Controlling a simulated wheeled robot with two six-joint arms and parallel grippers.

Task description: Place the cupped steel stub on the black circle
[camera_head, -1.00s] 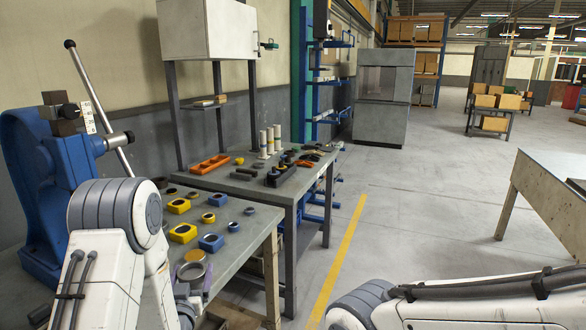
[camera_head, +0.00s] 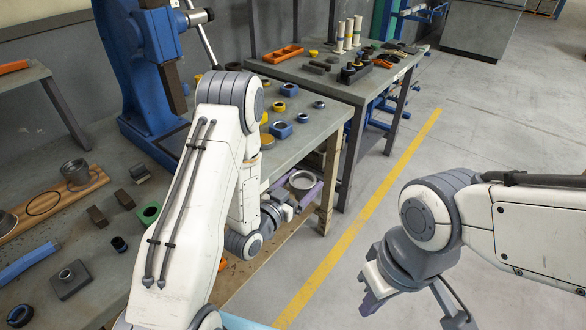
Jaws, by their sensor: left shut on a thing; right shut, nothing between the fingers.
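My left gripper (camera_head: 294,194), with purple fingers, is shut on a round, hollow steel piece (camera_head: 302,180), which looks like the cupped steel stub. It is held beyond the front edge of the blue press's bench, its open side up. A thin black circle (camera_head: 43,203) lies on a wooden board (camera_head: 84,187) at the left of the bench, far from my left gripper. My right gripper (camera_head: 371,303) is shut and empty over the floor at the lower right, its tips partly hidden by its own body.
A steel cup (camera_head: 75,172) stands on the board beside the circle; another steel part (camera_head: 5,222) is cut by the left edge. Dark blocks (camera_head: 97,216), a green part (camera_head: 149,213) and a blue bar (camera_head: 28,263) lie nearby. The blue press (camera_head: 135,75) stands behind my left arm.

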